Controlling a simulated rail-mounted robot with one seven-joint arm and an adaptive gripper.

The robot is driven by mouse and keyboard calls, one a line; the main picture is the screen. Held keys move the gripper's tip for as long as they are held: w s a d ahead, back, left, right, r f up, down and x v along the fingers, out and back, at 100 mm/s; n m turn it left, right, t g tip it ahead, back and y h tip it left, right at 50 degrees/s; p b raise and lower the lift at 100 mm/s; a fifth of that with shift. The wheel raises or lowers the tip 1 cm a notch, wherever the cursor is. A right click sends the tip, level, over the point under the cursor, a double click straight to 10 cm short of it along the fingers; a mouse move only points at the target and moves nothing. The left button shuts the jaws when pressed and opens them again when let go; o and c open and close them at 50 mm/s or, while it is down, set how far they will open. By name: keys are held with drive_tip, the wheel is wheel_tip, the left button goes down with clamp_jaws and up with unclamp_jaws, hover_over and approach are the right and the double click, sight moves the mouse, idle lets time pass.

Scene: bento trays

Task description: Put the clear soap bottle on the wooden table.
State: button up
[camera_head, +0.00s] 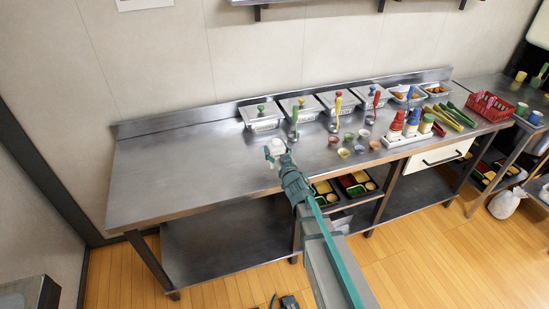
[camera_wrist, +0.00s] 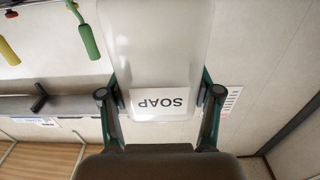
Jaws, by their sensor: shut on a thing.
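My gripper (camera_head: 279,158) is shut on the clear soap bottle (camera_wrist: 158,45). In the wrist view the gripper's two fingers (camera_wrist: 160,92) press on both sides of the bottle, and its white SOAP label reads upside down. In the head view the bottle (camera_head: 274,147) is a small whitish shape at the gripper's tip, over the front middle of the steel counter. I cannot tell its height above the counter. No wooden table can be made out in the head view.
The steel counter (camera_head: 180,170) is bare on its left. Lidded steel pans (camera_head: 262,117) with ladles stand behind. Small cups (camera_head: 345,152), a rack of sauce bottles (camera_head: 405,138) and a red basket (camera_head: 490,106) are on the right. Food trays (camera_head: 325,190) sit on the shelf below.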

sight(276, 156)
drive_tip(key=f+b, duration=0.1)
drive_tip(key=w+f+b, duration=0.1)
drive_tip(key=f, duration=0.1)
drive_tip(key=shift+f, duration=0.25)
drive_tip(key=shift+s+f, duration=0.15)
drive_tip(key=shift+s, duration=0.05)
drive_tip(key=shift+f+b, duration=0.1)
drive_tip(key=shift+b, duration=0.2)
drive_tip(key=o, duration=1.1)
drive_tip(key=shift+o, duration=0.2)
